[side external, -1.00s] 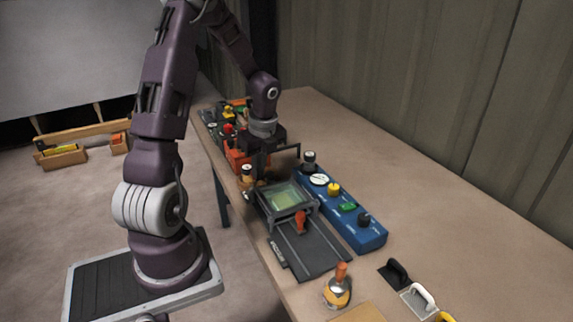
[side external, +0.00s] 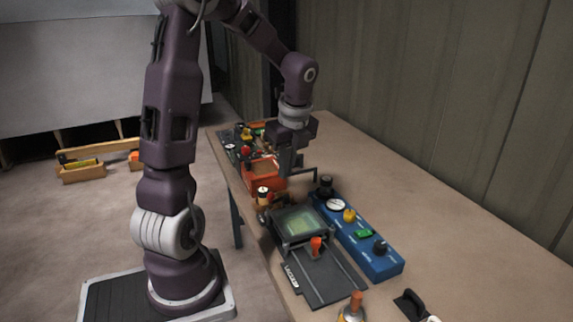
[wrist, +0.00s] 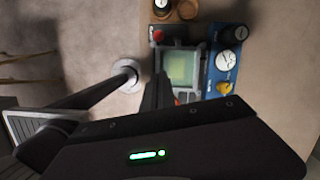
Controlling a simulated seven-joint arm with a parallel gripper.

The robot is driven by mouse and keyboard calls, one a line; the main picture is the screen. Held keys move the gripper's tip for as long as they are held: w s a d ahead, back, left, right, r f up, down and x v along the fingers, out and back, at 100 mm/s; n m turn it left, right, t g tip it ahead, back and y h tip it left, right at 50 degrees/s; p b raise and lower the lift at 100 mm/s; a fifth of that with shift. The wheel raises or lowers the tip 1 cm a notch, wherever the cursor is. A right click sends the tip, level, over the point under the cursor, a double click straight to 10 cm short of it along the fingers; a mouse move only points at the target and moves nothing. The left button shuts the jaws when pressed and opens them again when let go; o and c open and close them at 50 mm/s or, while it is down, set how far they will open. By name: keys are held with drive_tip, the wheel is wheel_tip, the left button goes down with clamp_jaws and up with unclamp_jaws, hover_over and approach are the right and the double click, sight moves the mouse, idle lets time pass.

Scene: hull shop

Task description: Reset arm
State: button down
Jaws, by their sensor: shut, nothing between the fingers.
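My gripper (side external: 289,172) points down above the table, beside the orange bin and behind the framed green pad (side external: 300,222). It is shut and holds nothing. In the wrist view my gripper's dark fingers (wrist: 158,92) are close together, with the framed green pad (wrist: 181,68) beyond them. The blue panel (side external: 377,263) lies to the right of the pad, with a white gauge, a yellow knob, a green button and dark knobs. It also shows in the wrist view, with the gauge (wrist: 229,61) and yellow knob (wrist: 224,88).
The orange bin (side external: 262,187) stands left of my gripper, with several small parts behind it. A dark rail plate (side external: 325,275) and an orange-handled tool (side external: 355,302) are in front. The table (side external: 470,240) is clear to the right. A wooden tray (side external: 84,174) lies at left.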

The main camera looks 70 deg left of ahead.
drive_tip(key=shift+d+r, duration=0.15)
drive_tip(key=shift+r, duration=0.35)
drive_tip(key=s+d+r+n+t, duration=0.2)
drive_tip(key=s+d+n, duration=0.2)
drive_tip(key=d, duration=0.3)
drive_tip(key=s+d+r+n+t+h, duration=0.1)
drive_tip(key=s+d+r+n+t, duration=0.1)
drive_tip(key=d+n, duration=0.4)
drive_tip(key=s+d+r+n+t+h, duration=0.1)
drive_tip(key=s+d+r+n+t, duration=0.1)
drive_tip(key=s+d+n, duration=0.3)
drive_tip(key=s+d+r, duration=0.1)
drive_tip(key=d, duration=0.3)
drive_tip(key=shift+d+r, duration=0.15)
drive_tip(key=shift+r, duration=0.2)
drive_tip(key=c, duration=2.2)
unclamp_jaws()
